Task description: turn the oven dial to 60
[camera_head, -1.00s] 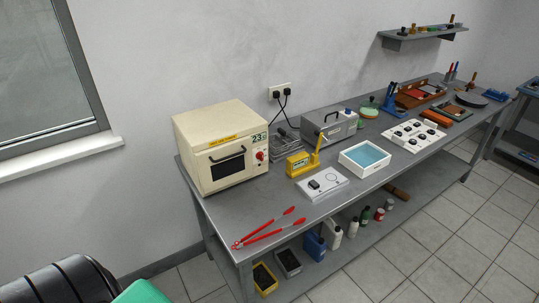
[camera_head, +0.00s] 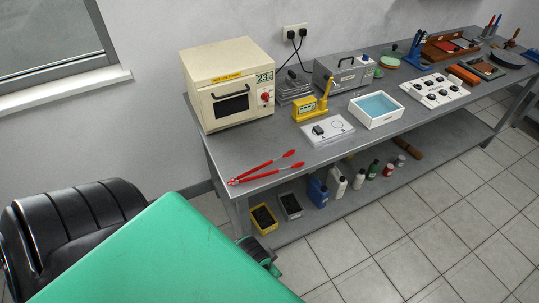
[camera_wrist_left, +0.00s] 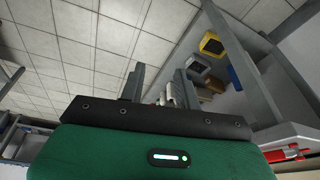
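The cream oven (camera_head: 228,82) stands at the left end of the grey workbench. Its red dial (camera_head: 265,97) is on the right side of the front, below a display (camera_head: 265,77) that reads 23. The dial's pointer is too small to read. My left arm comes in from the lower left in the head view, green and black. Its gripper (camera_wrist_left: 158,86) shows two grey fingers apart with nothing between them in the left wrist view. It is in front of the bench and well below the oven, apart from the dial. My right gripper is not in view.
Red tongs (camera_head: 262,168) lie on the bench (camera_head: 340,148) in front of the oven. A yellow device (camera_head: 312,106), a white board (camera_head: 327,130) and a white tray (camera_head: 376,108) stand to the right. Bins and bottles fill the lower shelf. The floor in front is clear.

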